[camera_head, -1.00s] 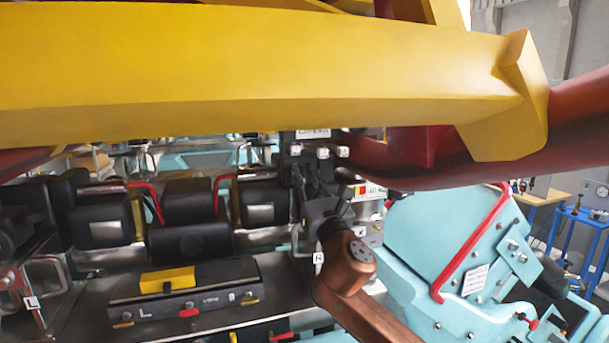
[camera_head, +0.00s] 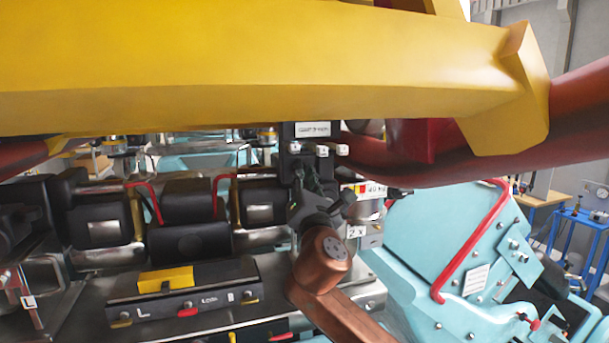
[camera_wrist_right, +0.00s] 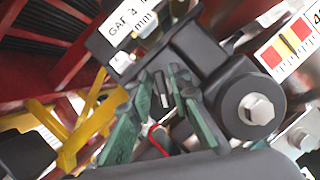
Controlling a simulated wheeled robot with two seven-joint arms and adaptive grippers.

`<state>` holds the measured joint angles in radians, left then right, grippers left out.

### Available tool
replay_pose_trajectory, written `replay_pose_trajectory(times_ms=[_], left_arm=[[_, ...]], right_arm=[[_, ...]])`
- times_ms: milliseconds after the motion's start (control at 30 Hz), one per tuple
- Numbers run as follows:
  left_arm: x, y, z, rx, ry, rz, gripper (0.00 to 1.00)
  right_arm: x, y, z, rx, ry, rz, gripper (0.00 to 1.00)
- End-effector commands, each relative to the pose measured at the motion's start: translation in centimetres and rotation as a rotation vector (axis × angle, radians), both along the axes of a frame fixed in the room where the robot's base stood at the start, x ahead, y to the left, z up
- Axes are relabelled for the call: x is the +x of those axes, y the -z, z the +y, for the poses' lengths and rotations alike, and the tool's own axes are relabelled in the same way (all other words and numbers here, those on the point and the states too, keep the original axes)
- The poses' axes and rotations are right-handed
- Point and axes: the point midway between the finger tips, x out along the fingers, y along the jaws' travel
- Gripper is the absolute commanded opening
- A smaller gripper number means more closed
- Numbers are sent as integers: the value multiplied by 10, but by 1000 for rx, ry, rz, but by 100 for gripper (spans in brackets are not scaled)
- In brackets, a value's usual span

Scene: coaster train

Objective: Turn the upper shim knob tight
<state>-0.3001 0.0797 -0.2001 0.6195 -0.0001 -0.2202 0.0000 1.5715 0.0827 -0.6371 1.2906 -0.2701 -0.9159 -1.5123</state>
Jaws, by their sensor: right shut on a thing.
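My right gripper (camera_head: 312,190) reaches up to the dark bracket under the yellow beam, from below and slightly in front. In the right wrist view its green fingers (camera_wrist_right: 160,95) are closed around a small dark knob (camera_wrist_right: 163,88), just below the white gap label (camera_wrist_right: 130,28). I cannot tell from the frames whether this is the upper shim knob. The head view shows the bracket's white label (camera_head: 312,129) above several small white tags (camera_head: 322,150). The knob is hidden in the head view by the gripper and bracket. My left gripper is not in view.
A thick yellow beam (camera_head: 250,75) crosses overhead, close above the bracket. A dark block with a hex bolt (camera_wrist_right: 257,108) sits right of the fingers. A turquoise panel with a red handle (camera_head: 470,240) stands right; black seats (camera_head: 190,200) are left.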

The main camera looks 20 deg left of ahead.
Motion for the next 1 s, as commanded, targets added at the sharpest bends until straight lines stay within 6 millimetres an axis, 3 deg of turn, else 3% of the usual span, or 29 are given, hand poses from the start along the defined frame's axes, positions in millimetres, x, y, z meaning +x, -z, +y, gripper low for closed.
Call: replay_pose_trajectory(times_ms=[1000], left_arm=[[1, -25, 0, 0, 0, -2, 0]], right_arm=[[1, 4, -1, 759, 1, 517, 0]])
